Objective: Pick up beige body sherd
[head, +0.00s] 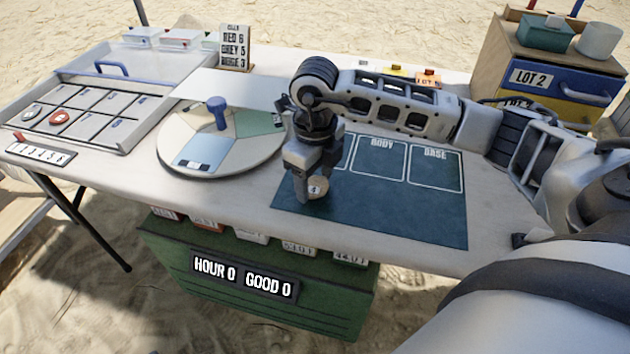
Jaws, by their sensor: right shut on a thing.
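My right gripper (312,192) points down over the left part of the dark teal mat (400,215). It is shut on a small beige piece (318,186), which looks like the beige body sherd and carries a small dark mark. The fingers hide part of the piece. I cannot tell whether it touches the mat or hangs just above it. The mat has outlined fields, with "BODY" and "BASE" readable; my arm covers the field to their left. My left gripper is not in view.
A round turntable (180,135) with a blue knob stands left of the gripper. A sign (236,48) stands behind. Drawers marked LOT 2 (560,75) are at the right. A green crate (330,310) is below the table.

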